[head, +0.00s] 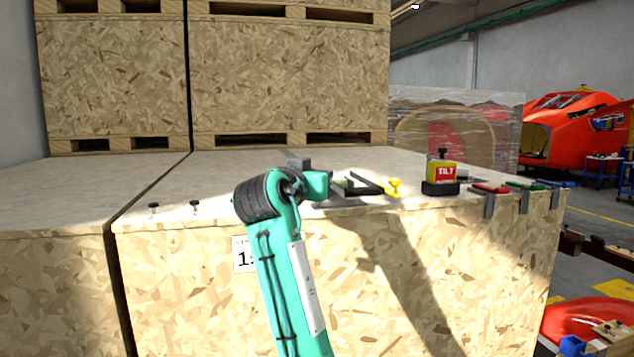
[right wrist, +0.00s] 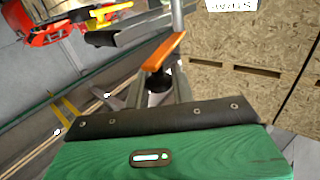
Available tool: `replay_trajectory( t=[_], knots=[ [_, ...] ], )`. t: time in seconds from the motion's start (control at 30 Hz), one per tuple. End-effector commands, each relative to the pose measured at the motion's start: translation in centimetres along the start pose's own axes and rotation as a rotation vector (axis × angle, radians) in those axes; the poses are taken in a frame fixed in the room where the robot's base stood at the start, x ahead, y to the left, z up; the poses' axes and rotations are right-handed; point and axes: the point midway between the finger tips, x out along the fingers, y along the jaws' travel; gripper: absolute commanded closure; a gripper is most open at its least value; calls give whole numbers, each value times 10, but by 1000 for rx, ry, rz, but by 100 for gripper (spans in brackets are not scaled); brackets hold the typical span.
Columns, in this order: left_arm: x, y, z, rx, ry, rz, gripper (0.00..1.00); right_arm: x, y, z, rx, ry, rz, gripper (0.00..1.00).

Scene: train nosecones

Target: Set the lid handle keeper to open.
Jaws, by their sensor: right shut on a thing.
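My right gripper (head: 383,188) reaches over the front of the crate lid (head: 240,170) from a teal arm. Its dark fingers converge on a small yellow piece (head: 396,188), which looks like the handle keeper. In the right wrist view, the fingers (right wrist: 157,82) come together at the near end of an orange-yellow bar (right wrist: 166,50), seemingly the same piece. My fingers cover the grip point. The keeper's setting cannot be read. The lid handle cannot be clearly told from my wrist and fingers. My left gripper is not in view.
A yellow-red TILT indicator (head: 441,174) on a black base stands right of the keeper. Red (head: 490,189), green (head: 526,185) and blue (head: 553,184) clips line the right edge. Two small black knobs (head: 194,207) stand front left. Stacked crates (head: 290,75) rise behind.

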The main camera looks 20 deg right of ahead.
Motion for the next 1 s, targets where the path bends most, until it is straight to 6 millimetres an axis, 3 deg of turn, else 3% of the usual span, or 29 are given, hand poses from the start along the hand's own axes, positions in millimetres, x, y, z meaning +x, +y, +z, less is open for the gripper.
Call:
replay_trajectory(
  t=[0.77,0.8,0.87,1.0],
  knots=[
    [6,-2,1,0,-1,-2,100,1,0,-2,1,3,98,100],
    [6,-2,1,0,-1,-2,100,1,0,-2,1,3,98,68],
    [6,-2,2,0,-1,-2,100,1,0,-2,1,2,98,57],
    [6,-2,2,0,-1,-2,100,1,0,-1,1,1,98,57]
  ],
)
